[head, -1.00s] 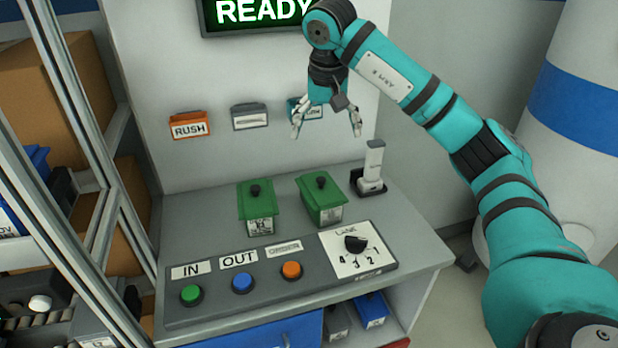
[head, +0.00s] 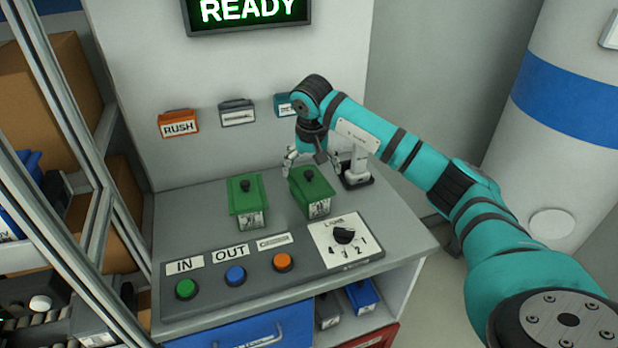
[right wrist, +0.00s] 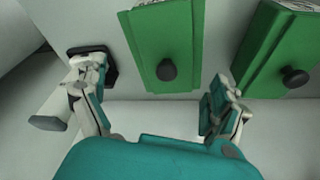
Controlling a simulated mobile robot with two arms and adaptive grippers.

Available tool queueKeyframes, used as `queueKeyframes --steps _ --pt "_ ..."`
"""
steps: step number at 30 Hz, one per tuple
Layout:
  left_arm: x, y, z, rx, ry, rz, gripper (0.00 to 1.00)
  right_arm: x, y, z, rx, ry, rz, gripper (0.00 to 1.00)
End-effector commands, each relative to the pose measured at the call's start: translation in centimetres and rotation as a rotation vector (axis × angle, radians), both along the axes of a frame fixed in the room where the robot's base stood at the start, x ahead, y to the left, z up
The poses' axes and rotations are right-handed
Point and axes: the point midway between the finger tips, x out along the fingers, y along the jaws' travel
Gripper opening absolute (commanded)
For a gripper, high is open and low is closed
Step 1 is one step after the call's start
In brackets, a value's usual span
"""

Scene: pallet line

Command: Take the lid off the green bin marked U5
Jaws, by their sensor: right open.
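Two green bins with green lids and black knobs stand on the grey bench: a left bin (head: 249,203) and a right bin (head: 317,198). Their front labels are too small to read, so I cannot tell which is U5. My right gripper (head: 312,164) is open at the right bin's lid knob, with its fingers apart. In the right wrist view the right bin (right wrist: 162,32) and its knob lie between my open fingers (right wrist: 158,103), which do not grip it. The left bin (right wrist: 265,48) is at the right there. My left gripper is not in view.
A white handheld device on a dark stand (head: 357,170) stands close right of the right bin. In front is a button panel (head: 215,293) with a lane dial (head: 344,236). Orange, grey and teal holders hang on the wall behind. A shelf frame stands at the left.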

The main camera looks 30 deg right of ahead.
Motion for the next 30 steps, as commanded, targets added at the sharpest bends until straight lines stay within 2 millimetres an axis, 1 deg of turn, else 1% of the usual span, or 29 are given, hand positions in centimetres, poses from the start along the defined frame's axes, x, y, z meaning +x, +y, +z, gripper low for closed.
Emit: queueKeyframes --steps 1,3,6,13,14,30 --pt "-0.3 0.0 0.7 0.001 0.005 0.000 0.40 0.2 0.1 -0.6 0.003 0.005 0.000 0.97" --pt "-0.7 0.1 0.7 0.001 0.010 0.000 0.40 0.4 -0.1 -1.6 0.001 0.004 -0.001 0.97" --pt "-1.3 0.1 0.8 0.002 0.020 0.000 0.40 0.6 -0.3 -2.3 0.001 0.001 0.000 0.97" --pt "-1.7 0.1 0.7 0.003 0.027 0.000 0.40 0.6 -0.4 -2.6 -0.001 -0.001 0.000 0.97" --pt "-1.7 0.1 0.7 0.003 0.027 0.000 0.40 0.6 -0.4 -2.5 -0.001 -0.001 0.000 0.96" --pt "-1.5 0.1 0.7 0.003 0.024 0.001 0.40 0.5 -0.4 -2.6 -0.003 0.003 -0.001 0.25"
